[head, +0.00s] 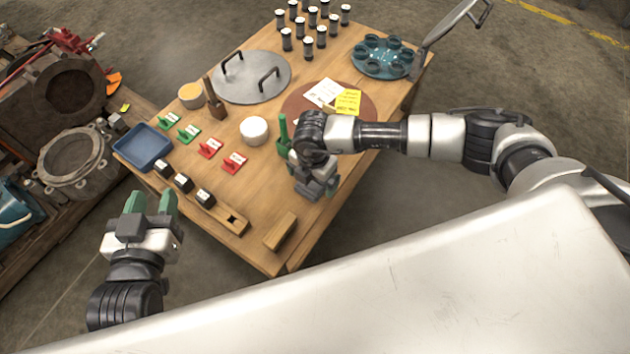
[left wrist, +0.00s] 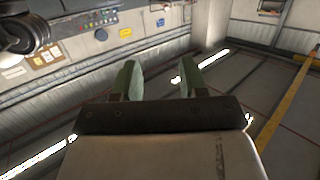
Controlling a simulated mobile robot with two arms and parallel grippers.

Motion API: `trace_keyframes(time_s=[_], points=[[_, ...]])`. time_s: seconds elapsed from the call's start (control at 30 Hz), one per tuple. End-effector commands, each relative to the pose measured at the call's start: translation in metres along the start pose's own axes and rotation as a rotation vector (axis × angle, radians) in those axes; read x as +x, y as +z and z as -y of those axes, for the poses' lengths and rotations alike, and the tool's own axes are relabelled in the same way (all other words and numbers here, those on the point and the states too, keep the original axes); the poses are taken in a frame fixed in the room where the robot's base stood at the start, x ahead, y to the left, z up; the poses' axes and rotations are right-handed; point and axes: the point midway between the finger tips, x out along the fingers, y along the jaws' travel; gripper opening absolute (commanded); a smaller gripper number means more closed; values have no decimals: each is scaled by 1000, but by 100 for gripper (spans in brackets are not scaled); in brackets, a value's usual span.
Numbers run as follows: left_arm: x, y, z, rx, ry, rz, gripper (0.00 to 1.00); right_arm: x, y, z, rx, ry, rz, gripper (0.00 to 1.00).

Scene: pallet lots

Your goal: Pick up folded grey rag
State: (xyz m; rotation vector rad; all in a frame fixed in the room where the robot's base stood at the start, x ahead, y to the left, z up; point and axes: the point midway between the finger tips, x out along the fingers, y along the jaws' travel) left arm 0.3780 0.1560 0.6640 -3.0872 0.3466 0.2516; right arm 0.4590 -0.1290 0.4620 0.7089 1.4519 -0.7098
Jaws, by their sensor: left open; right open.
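I cannot make out a folded grey rag in either view. My left gripper (head: 151,203) is open and empty, over the floor off the table's near left side. Its two green fingers also show apart in the left wrist view (left wrist: 160,80), with nothing between them.
A blue tray (head: 143,147), red and green tagged pieces, black blocks and wooden blocks (head: 280,232) lie along the near left side. A grey lid with handles (head: 252,88), several jars (head: 309,42) and a blue plate with cups (head: 382,58) stand farther back. Machine parts (head: 75,160) crowd the left.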

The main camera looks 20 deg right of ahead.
Motion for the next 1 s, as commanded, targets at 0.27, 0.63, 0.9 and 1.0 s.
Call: trace_keyframes(time_s=[0.27, 0.63, 0.9, 1.0], points=[[2, -19, -4, -3, 9, -151, 43, 17, 0, 0, 0, 0, 0, 99], [2, -20, -4, -3, 9, -154, 43, 17, 0, 0, 0, 0, -1, 76], [2, -20, -4, -3, 10, -154, 43, 17, 0, 0, 0, 0, -1, 45], [2, -20, -4, -3, 10, -154, 43, 16, 0, 0, 0, 0, -1, 45]])
